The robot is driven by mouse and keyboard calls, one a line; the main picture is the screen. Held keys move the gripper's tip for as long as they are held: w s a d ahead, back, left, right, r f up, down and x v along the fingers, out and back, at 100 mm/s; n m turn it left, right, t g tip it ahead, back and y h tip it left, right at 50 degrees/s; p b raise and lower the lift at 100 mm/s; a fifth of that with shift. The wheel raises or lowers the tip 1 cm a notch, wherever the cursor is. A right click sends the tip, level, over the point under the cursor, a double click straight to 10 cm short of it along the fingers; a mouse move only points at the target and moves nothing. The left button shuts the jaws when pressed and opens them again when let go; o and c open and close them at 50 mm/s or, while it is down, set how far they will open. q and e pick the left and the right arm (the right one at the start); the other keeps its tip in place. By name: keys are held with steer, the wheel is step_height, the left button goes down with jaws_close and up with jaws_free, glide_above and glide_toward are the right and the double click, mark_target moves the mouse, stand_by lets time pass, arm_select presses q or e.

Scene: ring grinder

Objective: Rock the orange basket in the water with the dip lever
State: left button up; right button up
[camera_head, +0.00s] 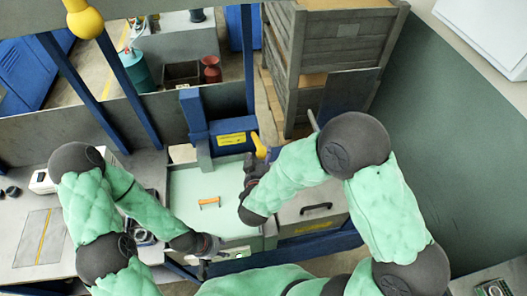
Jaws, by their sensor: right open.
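The orange basket (209,202) shows as a small orange bar low in the pale green water of the tank (185,207), left of centre; the rest of it cannot be made out. The dip lever (259,146) has a yellow handle and stands at the tank's back right, beside a blue housing (225,138). My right gripper (259,163) is open, close in front of the lever; I cannot tell whether it touches. My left gripper (222,251) is low at the tank's front edge; its fingers are too small to read.
A grey box with a black handle (316,208) is right of the tank. A wooden crate (325,60) stands behind. A grey bench with a yellow-striped plate (42,236) lies at the left. Blue posts (115,72) rise at the back.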

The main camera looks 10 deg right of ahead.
steer(key=shift+x, duration=2.35)
arm_select(q)
steer(key=shift+r, duration=0.1)
arm_select(e)
steer(key=shift+r, duration=0.1)
